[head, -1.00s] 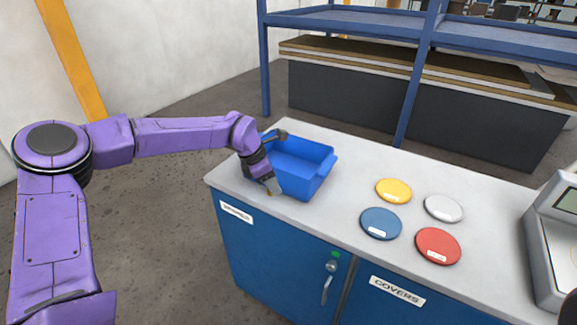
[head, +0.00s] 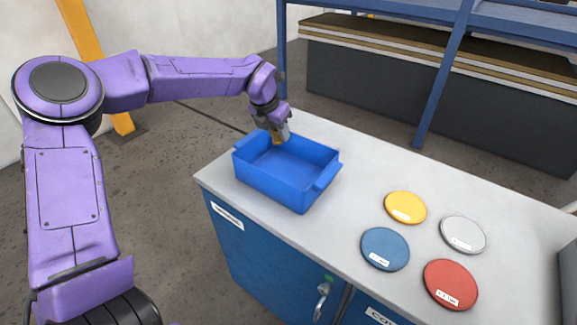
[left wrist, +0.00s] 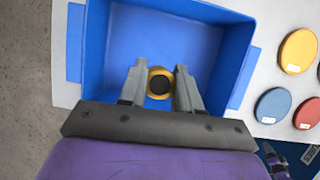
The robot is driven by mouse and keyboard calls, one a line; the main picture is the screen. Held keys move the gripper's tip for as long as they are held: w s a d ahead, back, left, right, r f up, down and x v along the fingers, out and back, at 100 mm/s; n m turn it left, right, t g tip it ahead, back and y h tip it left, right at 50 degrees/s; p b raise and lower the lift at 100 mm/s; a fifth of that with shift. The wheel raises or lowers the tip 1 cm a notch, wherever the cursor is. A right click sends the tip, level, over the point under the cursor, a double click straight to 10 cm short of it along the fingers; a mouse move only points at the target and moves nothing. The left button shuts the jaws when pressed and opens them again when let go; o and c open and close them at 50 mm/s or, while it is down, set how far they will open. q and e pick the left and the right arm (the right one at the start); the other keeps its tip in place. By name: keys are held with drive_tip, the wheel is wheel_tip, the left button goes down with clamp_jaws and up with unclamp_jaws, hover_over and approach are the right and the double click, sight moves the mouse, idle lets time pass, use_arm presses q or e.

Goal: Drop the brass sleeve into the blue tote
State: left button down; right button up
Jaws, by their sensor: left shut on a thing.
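The brass sleeve (left wrist: 160,70) is a short gold ring with a dark bore, seen end-on between my left fingers in the left wrist view. My left gripper (left wrist: 160,90) is shut on it. In the head view the left gripper (head: 280,134) points down at the back edge of the blue tote (head: 275,187), with a bit of brass colour (head: 276,139) at its tips. The tote is an open box on the grey bench top; its visible floor is empty. In the left wrist view the sleeve appears against the tote's interior (left wrist: 120,45).
Yellow (head: 405,206), white (head: 462,234), blue (head: 385,249) and red (head: 450,284) labelled discs lie on the bench to the right of the tote. A blue rack post (head: 443,75) stands behind the bench. Bench top between tote and discs is clear.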

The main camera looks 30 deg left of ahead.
use_arm(q)
drive_tip(key=shift+s+d+f+b, duration=0.1)
drive_tip(key=shift+s+f+b, duration=0.15)
drive_tip(key=shift+f+b, duration=0.25)
drive_tip(key=shift+s+d+f+b, duration=0.1)
drive_tip(key=shift+s+f+b, duration=0.1)
drive_tip(key=shift+f+b, duration=0.3)
drive_tip(key=b+x, duration=0.2)
drive_tip(key=x, duration=0.1)
drive_tip(key=shift+d+f, duration=0.15)
drive_tip(key=shift+f, duration=0.2)
drive_tip(key=shift+s+r, duration=0.2)
drive_tip(key=shift+s, duration=0.05)
drive_tip(key=c, duration=0.8)
unclamp_jaws()
drive_tip(key=shift+o, duration=0.4)
drive_tip(key=shift+w, duration=0.1)
use_arm(e)
drive_tip(key=f, duration=0.4)
drive_tip(key=shift+s+f, duration=0.15)
drive_tip(key=shift+s, duration=0.2)
use_arm(q)
drive_tip(key=shift+f, duration=0.1)
drive_tip(key=b, duration=0.2)
approach(279, 144)
drive_tip(key=shift+w+a+f, duration=0.2)
drive_tip(key=shift+w+f, duration=0.25)
drive_tip(key=shift+f, duration=0.25)
use_arm(e)
drive_tip(key=shift+f, duration=0.8)
